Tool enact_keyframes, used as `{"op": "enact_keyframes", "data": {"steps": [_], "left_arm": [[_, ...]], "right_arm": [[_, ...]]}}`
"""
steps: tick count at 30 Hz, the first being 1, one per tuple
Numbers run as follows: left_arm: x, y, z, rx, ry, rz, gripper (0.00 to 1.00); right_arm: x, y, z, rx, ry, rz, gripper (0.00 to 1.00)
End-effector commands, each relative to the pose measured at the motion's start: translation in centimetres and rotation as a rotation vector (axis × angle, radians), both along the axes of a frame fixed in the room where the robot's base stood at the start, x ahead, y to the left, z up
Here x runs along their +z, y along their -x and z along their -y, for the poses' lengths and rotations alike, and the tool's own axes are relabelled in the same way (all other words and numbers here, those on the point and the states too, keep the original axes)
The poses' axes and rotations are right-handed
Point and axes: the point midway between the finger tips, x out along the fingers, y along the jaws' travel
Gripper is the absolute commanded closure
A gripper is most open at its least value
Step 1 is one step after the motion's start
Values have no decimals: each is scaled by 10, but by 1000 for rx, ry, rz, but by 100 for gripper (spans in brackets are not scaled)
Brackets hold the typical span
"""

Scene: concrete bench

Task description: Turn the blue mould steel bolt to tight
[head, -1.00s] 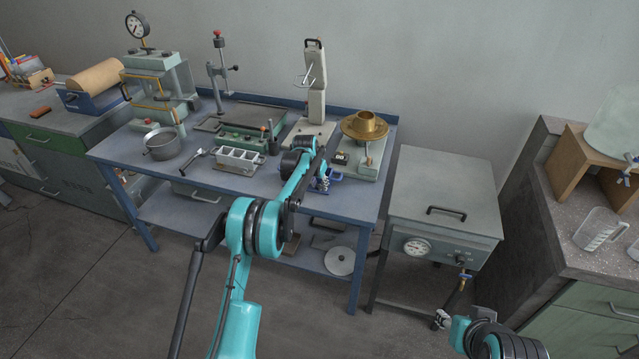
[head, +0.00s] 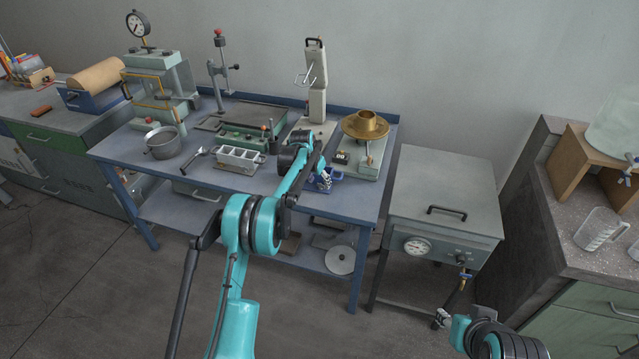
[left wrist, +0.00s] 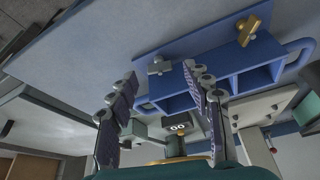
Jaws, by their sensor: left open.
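The blue mould (left wrist: 225,75) lies on the blue bench, and its open compartments show in the left wrist view. A grey steel bolt (left wrist: 158,66) with a wing-like head stands at its near-left end. A brass bolt (left wrist: 245,30) is on its other side. In the head view the mould (head: 337,175) is partly hidden by my left gripper (head: 325,182). In the left wrist view my left gripper (left wrist: 161,75) is open and empty, its fingertips either side of the steel bolt in the picture; contact cannot be told. My right gripper (head: 441,318) is low at lower right, its jaws unclear.
A scale with a brass pan (head: 364,126) stands right of the mould. A grey three-part mould (head: 240,160) and a metal pot (head: 161,143) sit to the left. A tall grey device (head: 316,90) stands behind. A grey cabinet (head: 445,195) is right of the bench.

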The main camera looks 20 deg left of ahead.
Motion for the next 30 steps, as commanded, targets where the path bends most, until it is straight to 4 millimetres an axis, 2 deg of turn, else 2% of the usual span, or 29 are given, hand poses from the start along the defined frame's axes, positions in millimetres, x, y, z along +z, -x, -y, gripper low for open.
{"op": "enact_keyframes", "data": {"steps": [6,12,18,26,30], "left_arm": [[46,19,-5,1,0,0,50],[79,32,-8,1,0,0,50],[93,37,-10,0,0,0,50],[94,38,-10,0,0,0,50],[86,40,-2,18,-9,-15,87]], "right_arm": [[0,0,0,0,0,0,60],[0,0,0,0,0,0,60],[0,0,0,0,0,0,60],[0,0,0,0,0,0,60],[-2,0,0,0,0,0,60]]}}
